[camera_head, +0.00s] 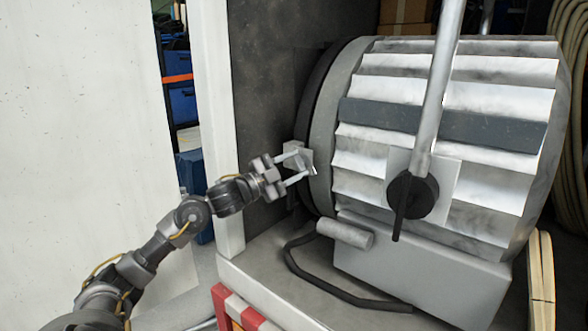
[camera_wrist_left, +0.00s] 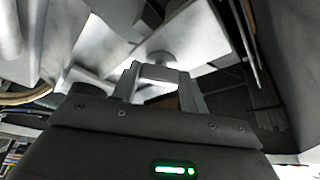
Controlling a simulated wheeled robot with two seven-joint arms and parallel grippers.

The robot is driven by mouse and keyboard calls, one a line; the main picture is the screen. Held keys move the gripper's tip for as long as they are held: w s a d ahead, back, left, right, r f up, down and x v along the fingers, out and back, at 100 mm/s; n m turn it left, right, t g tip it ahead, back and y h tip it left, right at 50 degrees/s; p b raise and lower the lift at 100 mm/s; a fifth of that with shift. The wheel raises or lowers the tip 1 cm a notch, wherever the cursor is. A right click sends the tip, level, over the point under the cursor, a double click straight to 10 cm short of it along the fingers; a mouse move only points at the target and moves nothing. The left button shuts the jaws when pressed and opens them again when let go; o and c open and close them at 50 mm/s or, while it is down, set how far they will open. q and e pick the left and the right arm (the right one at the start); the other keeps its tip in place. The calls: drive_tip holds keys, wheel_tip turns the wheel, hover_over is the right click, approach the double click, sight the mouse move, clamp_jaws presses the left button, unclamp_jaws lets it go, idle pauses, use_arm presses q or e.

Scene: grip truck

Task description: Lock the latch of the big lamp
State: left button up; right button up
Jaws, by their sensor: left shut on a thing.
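The big lamp (camera_head: 440,125) is a large ribbed metal drum lying on its side, with a dark ring at its left end. Its latch (camera_head: 299,153) is a small light grey block at the left rim. My left gripper (camera_head: 306,164) reaches in from the left, its two fingers at the latch, one near its top and one lower. It is shut on the latch. In the left wrist view the gripper's fingers (camera_wrist_left: 158,78) stand either side of a small grey piece, with bright metal plates behind. Part of the latch is hidden by the fingers. My right gripper is not in view.
A metal pole (camera_head: 438,90) with a dark round knob (camera_head: 411,195) stands before the drum. A bent black cable (camera_head: 325,288) lies on the truck bed below. A pale post (camera_head: 216,120) stands left of the gripper. Shelves with blue bins (camera_head: 183,104) are behind.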

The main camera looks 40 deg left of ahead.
use_arm(q)
drive_tip(key=shift+r+m+g+b, duration=0.2)
drive_tip(key=shift+m+g, duration=0.55)
drive_tip(key=shift+m, duration=1.1)
drive_tip(key=shift+r+m+g+b, duration=0.15)
drive_tip(key=shift+m+g, duration=0.6)
drive_tip(key=shift+m, duration=1.1)
drive_tip(key=shift+f, duration=0.1)
drive_tip(key=o, duration=1)
drive_tip(key=shift+s+a, duration=0.1)
drive_tip(key=shift+a, duration=0.2)
drive_tip(key=shift+d, duration=0.15)
drive_tip(key=shift+d, duration=0.1)
